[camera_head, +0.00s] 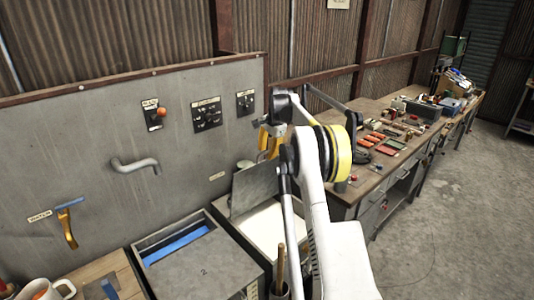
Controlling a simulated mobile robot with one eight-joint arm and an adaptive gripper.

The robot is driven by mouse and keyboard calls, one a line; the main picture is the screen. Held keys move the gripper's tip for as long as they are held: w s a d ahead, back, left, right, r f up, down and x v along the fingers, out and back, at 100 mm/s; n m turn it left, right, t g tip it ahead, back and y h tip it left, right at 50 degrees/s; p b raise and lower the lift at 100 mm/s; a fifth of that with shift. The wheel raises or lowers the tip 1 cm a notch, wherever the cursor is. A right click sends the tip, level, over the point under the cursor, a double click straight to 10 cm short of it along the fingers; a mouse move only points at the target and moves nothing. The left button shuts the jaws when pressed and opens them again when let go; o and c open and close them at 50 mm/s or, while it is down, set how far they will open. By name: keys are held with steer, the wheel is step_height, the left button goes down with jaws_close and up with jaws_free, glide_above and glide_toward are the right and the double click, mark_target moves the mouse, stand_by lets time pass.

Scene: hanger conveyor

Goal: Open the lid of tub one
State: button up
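A grey tub (205,268) marked 2 stands at the front, with a rectangular opening and something blue inside. Just behind it to the right is a second tub (278,228) with a pale top or inside; I see no number on it, as my arm covers its right side. A flat grey lid (257,184) stands raised and tilted at this second tub. My gripper (271,132) is above and behind the lid, at the end of my arm, and looks apart from it. Its fingers are small and partly hidden, so whether they are open or shut is unclear.
A grey wall panel (90,145) with a bent pipe handle (135,164) and switches (207,114) stands behind. A workbench (372,190) with many tools runs along the back right. A mug (47,290) is at bottom left. The floor at right is clear.

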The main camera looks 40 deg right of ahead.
steer(key=v, duration=1.1)
steer(key=shift+r, duration=0.3)
steer(key=shift+s, duration=0.15)
steer(key=s+a+n+t+b, duration=0.1)
steer(key=s+a+n+b, duration=0.4)
steer(key=a, duration=0.7)
steer(key=s+a+n+t+b, duration=0.1)
steer(key=s+a+n+b, duration=0.25)
steer(key=s+a, duration=0.65)
steer(key=s+a+f+n+t+b, duration=0.1)
steer(key=s+a+f+n+b, duration=0.3)
steer(key=s+a+f, duration=0.4)
steer(key=s+a+f+n+t+b, duration=0.1)
steer(key=s+a+f+n+b, duration=0.3)
steer(key=s+a+f, duration=0.4)
steer(key=s+f, duration=0.4)
steer(key=s, duration=0.1)
steer(key=shift+a+f+n+b, duration=0.3)
steer(key=shift+a+f+n, duration=0.05)
steer(key=shift+a+f, duration=0.05)
